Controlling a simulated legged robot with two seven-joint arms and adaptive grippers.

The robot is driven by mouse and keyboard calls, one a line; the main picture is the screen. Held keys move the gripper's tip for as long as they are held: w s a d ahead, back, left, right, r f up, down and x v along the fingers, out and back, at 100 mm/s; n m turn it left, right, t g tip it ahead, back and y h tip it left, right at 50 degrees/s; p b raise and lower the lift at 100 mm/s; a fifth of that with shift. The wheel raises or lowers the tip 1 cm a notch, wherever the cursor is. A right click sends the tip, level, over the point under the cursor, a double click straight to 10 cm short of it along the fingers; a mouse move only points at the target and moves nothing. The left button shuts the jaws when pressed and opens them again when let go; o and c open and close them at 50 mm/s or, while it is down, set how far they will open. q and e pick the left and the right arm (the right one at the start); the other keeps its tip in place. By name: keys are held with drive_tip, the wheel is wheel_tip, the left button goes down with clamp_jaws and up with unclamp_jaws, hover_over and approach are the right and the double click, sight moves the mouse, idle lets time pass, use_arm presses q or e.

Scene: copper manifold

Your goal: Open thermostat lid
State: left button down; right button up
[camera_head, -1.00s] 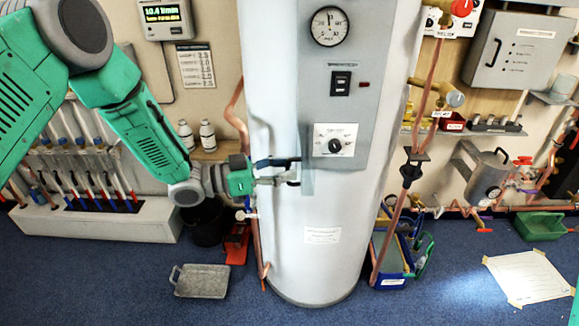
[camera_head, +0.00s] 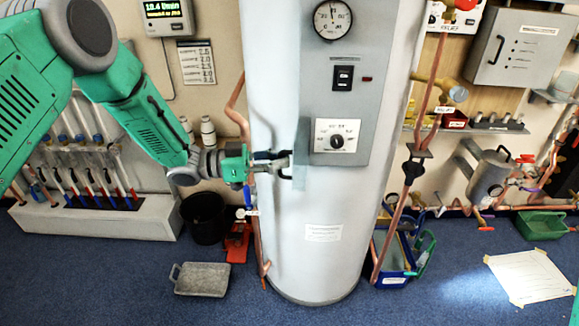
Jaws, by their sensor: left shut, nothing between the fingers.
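The thermostat (camera_head: 337,142) is a white dial plate with a black knob, low on the grey panel of the tall white cylinder. A thin translucent pane at its left edge, which looks like the thermostat lid (camera_head: 301,148), stands swung out to the left, so the dial is uncovered. My left gripper (camera_head: 288,164) is shut and empty, at the lid's lower left and overlapping it in the picture. I cannot tell whether they touch. My right gripper is not in view.
A round gauge (camera_head: 332,20) and a black switch (camera_head: 343,78) sit above the dial. A copper pipe (camera_head: 237,110) runs left of the cylinder, and another (camera_head: 412,170) on its right. A grey metal tray (camera_head: 201,279) lies on the blue floor.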

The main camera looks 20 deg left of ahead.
use_arm(q)
drive_tip(key=a, duration=0.1)
drive_tip(key=w+a, duration=0.1)
drive_tip(key=a+g, duration=0.1)
drive_tip(key=shift+w+a+m+h, duration=0.25)
drive_tip(key=shift+m+h, duration=0.05)
drive_tip(key=shift+m, duration=0.1)
drive_tip(key=c, duration=1.6)
unclamp_jaws()
drive_tip(key=shift+s, duration=0.1)
drive_tip(key=v, duration=1.2)
drive_tip(key=shift+a, duration=0.15)
